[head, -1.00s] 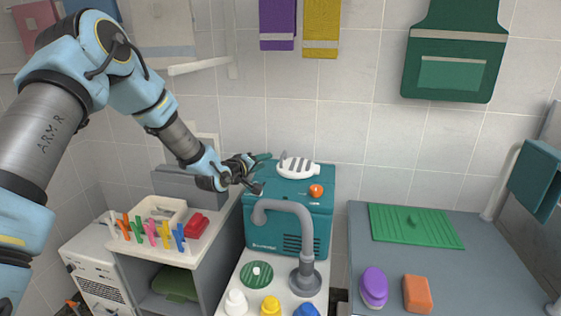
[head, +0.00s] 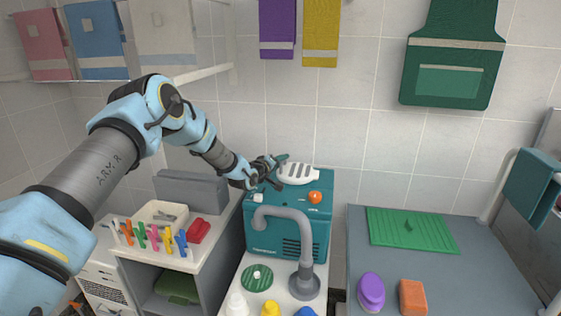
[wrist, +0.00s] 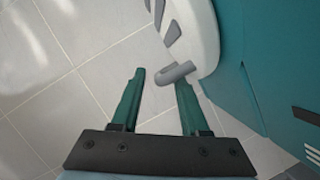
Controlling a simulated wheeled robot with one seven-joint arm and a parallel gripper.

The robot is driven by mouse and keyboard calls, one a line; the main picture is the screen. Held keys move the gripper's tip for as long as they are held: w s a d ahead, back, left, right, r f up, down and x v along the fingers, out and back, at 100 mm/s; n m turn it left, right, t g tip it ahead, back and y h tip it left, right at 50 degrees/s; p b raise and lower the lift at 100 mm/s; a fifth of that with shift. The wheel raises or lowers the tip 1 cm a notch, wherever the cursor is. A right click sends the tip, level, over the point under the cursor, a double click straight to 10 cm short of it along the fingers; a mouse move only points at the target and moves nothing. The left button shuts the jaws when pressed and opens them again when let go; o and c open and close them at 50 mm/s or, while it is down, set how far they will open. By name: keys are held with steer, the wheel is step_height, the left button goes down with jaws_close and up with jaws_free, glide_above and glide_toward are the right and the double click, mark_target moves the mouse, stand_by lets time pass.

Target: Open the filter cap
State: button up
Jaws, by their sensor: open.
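The filter cap (head: 297,174) is a white rounded piece with grey slots on top of the teal machine (head: 262,236). It also shows at the top of the wrist view (wrist: 200,38), with a short grey tab (wrist: 176,73) sticking out of its edge. My gripper (head: 280,168) is at the cap's left side in the head view. In the wrist view my gripper (wrist: 160,76) is open, with two green fingers. The grey tab lies in front of the right fingertip, reaching towards the gap; whether they touch I cannot tell. The fingers hold nothing.
A tiled wall is behind.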

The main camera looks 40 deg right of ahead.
steer(key=shift+c, duration=0.3)
jaws_close()
stand_by(1.1)
